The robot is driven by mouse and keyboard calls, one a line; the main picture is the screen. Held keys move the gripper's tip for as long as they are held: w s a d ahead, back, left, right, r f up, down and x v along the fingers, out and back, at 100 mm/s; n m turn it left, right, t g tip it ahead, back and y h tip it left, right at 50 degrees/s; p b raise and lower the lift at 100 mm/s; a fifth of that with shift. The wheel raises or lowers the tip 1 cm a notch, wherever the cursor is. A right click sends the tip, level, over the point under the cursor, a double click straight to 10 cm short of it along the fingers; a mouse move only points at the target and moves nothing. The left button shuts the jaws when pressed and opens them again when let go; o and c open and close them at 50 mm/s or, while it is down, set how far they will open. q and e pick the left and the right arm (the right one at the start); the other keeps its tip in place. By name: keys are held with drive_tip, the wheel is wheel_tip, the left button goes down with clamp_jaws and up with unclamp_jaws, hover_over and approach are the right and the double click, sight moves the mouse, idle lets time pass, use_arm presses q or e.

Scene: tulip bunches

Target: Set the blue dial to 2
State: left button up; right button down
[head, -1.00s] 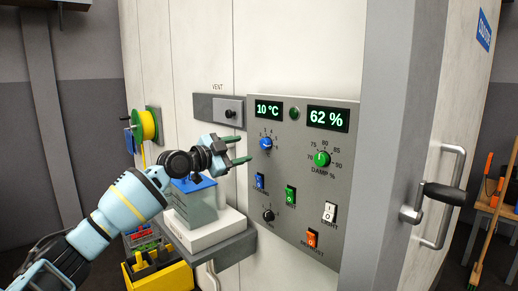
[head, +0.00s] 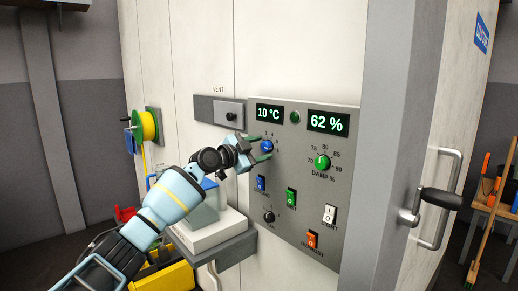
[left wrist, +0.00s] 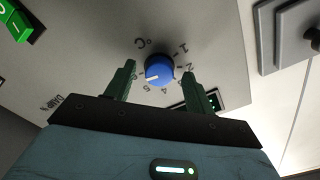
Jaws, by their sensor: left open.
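The blue dial (head: 267,146) is on the grey control panel, below the 10 °C display. It also shows in the left wrist view (left wrist: 159,69), with numbers printed around it. Its white mark points down and left in that view, towards the higher numbers around 5. The 1 and 2 are on its right side there. My left gripper (head: 259,147) is open, with its green fingers on opposite sides of the dial. In the left wrist view the fingers (left wrist: 158,70) show gaps to the dial, and the right finger covers part of the scale.
The panel (head: 308,185) also bears a green dial (head: 322,162), a black dial (head: 269,217) and several rocker switches. A grey shelf (head: 230,250) with a white-based container stands below the arm. A door handle (head: 440,198) is at the right.

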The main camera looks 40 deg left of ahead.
use_arm(q)
drive_tip(key=shift+w, duration=0.1)
use_arm(e)
drive_tip(key=shift+w, duration=0.2)
use_arm(q)
drive_tip(key=c, duration=1)
use_arm(e)
drive_tip(key=shift+w+r, duration=0.1)
drive_tip(key=shift+r, duration=0.05)
